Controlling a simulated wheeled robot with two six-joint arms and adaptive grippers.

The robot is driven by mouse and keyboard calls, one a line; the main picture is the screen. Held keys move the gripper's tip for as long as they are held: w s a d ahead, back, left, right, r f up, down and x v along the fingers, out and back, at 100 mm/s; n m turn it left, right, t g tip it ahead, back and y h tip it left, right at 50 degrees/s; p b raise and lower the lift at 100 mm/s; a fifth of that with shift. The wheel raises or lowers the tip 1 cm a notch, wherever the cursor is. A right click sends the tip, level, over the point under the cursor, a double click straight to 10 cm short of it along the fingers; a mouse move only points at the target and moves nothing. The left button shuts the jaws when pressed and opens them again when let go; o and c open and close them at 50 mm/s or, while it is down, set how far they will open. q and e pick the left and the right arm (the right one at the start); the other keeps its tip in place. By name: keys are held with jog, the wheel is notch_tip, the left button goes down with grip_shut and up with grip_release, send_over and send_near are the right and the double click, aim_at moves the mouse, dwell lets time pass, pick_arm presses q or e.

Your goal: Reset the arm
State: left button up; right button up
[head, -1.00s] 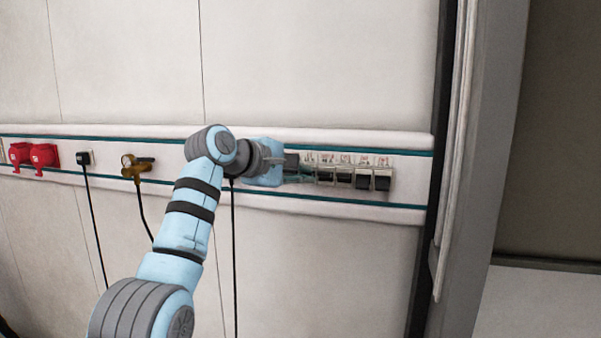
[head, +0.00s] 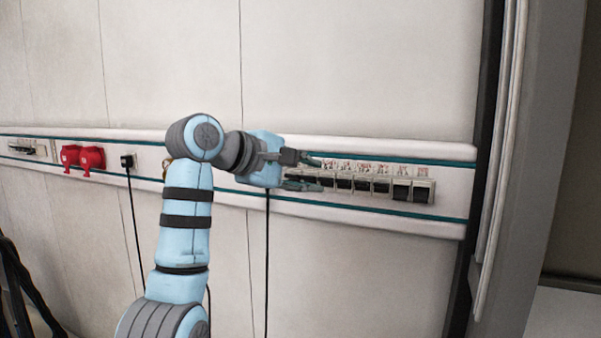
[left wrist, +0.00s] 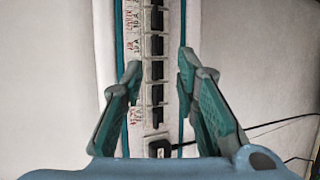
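My left arm comes in from the left in the head view. Its gripper (head: 308,171) is in front of the white wall rail, at the left end of a row of black switches (head: 377,185). In the left wrist view the two green fingers of the left gripper (left wrist: 158,78) stand well apart, with the switch row (left wrist: 157,72) showing between them. Nothing is held between the fingers. The gripper covers the left end of the row in the head view. My right gripper is not in view.
The rail (head: 450,229) runs along the wall. Red sockets (head: 92,158) and a black plug (head: 127,160) with a hanging cable are to the left. A dark vertical frame (head: 487,120) stands to the right. The wall above is clear.

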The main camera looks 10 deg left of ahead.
pick_arm(q)
jog(key=v, duration=0.2)
jog(key=shift+s+a+r, duration=0.15)
jog(key=shift+s+a, duration=0.05)
jog(key=shift+s, duration=0.15)
